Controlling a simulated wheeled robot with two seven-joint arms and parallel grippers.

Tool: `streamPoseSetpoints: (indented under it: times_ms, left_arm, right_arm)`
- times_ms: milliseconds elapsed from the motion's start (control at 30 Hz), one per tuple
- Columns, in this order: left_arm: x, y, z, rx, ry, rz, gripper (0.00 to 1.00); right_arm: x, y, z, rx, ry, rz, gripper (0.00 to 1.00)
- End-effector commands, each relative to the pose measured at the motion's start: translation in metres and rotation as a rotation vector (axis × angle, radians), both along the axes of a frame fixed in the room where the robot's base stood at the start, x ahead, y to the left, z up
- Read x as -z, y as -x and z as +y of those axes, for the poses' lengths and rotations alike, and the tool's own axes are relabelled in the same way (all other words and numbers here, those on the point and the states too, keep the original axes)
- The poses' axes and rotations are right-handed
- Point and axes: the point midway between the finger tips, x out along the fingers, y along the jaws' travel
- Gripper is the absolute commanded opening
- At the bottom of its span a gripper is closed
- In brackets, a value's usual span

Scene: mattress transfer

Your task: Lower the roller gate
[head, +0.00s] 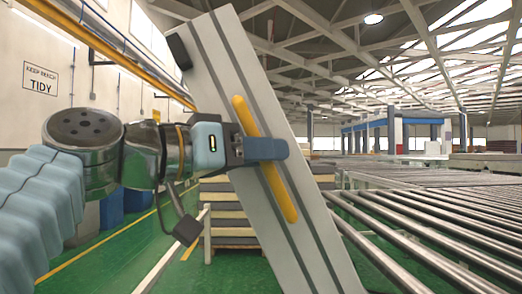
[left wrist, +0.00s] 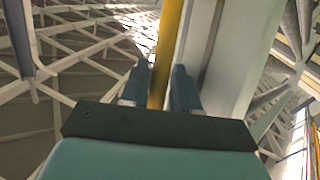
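The roller gate (head: 228,62) is a long grey panel with dark grooves, raised and tilted, its top leaning left in the head view. A yellow handle (head: 284,198) runs along its face. My left gripper (head: 268,149) is at the middle of the handle, one finger crossing in front of it. In the left wrist view the yellow handle (left wrist: 169,45) runs between the two fingers and nearly fills the gap, so the gripper looks shut on it. The grey gate (left wrist: 233,50) also shows there, right of the handle. My right gripper is not in view.
Roller conveyors (head: 440,205) spread out on the right. A stack of mattresses (head: 226,215) on a pallet stands behind the gate. Blue bins (head: 138,199) are by the left wall. The green floor (head: 150,245) has yellow and white lines.

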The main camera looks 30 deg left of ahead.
Motion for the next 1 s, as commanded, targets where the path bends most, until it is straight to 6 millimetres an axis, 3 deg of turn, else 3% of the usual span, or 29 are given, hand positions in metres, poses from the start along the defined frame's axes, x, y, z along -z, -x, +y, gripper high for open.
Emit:
streamPoseSetpoints:
  times_ms: [133, 333, 733, 867, 1000]
  left_arm:
    - [0.0, 0.0, 0.0, 0.0, 0.0, 0.0, 0.29]
    - [0.0, 0.0, 0.0, 0.0, 0.0, 0.001, 0.0]
    - [0.005, 0.003, 0.004, 0.0, 0.007, -0.005, 0.0]
    - [0.015, 0.009, 0.015, 0.0, 0.028, -0.017, 0.0]
    - [0.034, 0.023, 0.038, 0.0, 0.072, -0.043, 0.0]
  right_arm:
    - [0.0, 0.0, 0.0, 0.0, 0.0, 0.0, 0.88]
    - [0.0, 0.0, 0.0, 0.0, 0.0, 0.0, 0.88]
    - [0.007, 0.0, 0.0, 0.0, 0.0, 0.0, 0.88]
    - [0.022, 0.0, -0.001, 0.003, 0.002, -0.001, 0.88]
    - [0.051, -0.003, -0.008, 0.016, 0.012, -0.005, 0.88]
